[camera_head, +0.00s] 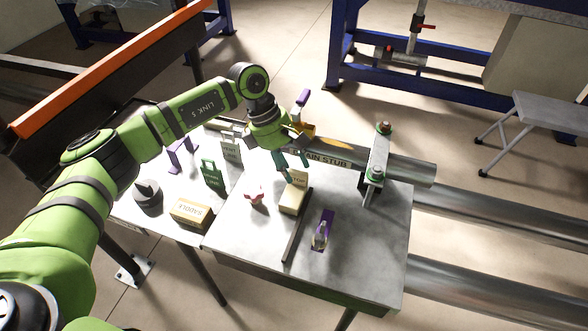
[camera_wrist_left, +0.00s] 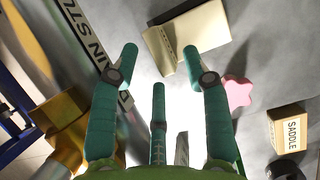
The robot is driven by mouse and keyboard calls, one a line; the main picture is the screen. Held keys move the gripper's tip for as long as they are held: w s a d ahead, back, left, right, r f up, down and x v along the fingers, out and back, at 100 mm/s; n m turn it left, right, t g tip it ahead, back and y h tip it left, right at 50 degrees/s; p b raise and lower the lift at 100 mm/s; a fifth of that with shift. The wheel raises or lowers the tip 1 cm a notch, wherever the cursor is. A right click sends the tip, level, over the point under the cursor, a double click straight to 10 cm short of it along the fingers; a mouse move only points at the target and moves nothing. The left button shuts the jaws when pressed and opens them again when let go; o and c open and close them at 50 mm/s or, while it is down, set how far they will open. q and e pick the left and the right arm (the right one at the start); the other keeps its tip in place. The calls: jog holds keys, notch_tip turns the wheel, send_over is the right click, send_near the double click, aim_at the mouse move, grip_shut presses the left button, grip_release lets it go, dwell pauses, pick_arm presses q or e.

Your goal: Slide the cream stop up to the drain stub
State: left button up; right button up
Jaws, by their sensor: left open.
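The cream stop (camera_head: 292,200) stands on the grey table, beside the upper end of a dark rail (camera_head: 297,228); I cannot tell whether they touch. It also shows in the left wrist view as a cream block (camera_wrist_left: 198,27) just past the fingertips. The drain stub (camera_head: 410,171) is a metal pipe behind the stop, partly hidden by a clamp; its "DRAIN STUB" label (camera_head: 330,161) is partly covered by my gripper. My left gripper (camera_head: 294,166) is open and empty, its teal fingers pointing down above the table, just behind the stop.
A clamp with green nuts (camera_head: 376,172) crosses the pipe at right. A purple piece with a silver part (camera_head: 322,236) lies right of the rail. The table's front right is clear.

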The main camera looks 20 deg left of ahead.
pick_arm(q)
jog(key=v, duration=0.9)
jog(key=shift+a+r, duration=0.15)
jog(key=shift+r, duration=0.15)
jog(key=shift+s, duration=0.1)
